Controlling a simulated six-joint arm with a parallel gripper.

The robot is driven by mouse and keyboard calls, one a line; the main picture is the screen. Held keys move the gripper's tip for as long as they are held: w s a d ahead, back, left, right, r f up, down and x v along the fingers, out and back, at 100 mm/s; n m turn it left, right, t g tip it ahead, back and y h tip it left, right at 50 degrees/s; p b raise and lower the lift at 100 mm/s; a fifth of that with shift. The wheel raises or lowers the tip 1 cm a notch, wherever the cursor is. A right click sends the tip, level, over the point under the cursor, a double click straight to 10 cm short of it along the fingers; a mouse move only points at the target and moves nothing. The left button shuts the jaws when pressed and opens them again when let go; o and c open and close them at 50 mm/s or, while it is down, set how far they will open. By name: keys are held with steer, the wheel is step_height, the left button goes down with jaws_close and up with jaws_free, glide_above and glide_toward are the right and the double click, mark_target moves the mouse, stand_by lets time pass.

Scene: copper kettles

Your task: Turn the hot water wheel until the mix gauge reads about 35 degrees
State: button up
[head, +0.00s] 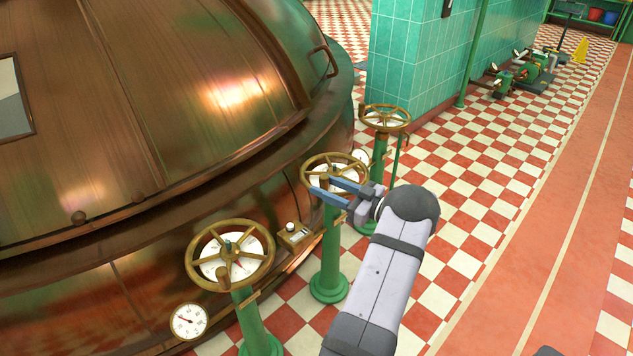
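Three brass handwheels on green pedestals stand in a row beside the copper kettle: a near wheel (205,282), a middle wheel (353,158) and a far wheel (384,107). I cannot tell which is the hot water wheel. My gripper (317,184) is at the near rim of the middle wheel. Its two blue fingers are apart, with a small upright brass knob (324,183) appearing between them; contact is unclear. A round white gauge (188,321) sits low at the kettle's front, its needle visible but its figures too small to read. White dials also show beneath the near and middle wheels.
The large copper kettle (200,100) fills the left. A green tiled wall (420,60) stands behind.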

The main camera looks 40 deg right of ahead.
steer(key=shift+s+d, duration=0.1)
steer(key=shift+s, duration=0.75)
steer(key=shift+s+d, duration=0.1)
steer(key=s+d+b, duration=0.1)
steer(key=s+d, duration=0.3)
steer(key=s, duration=0.3)
stand_by(0.5)
stand_by(0.7)
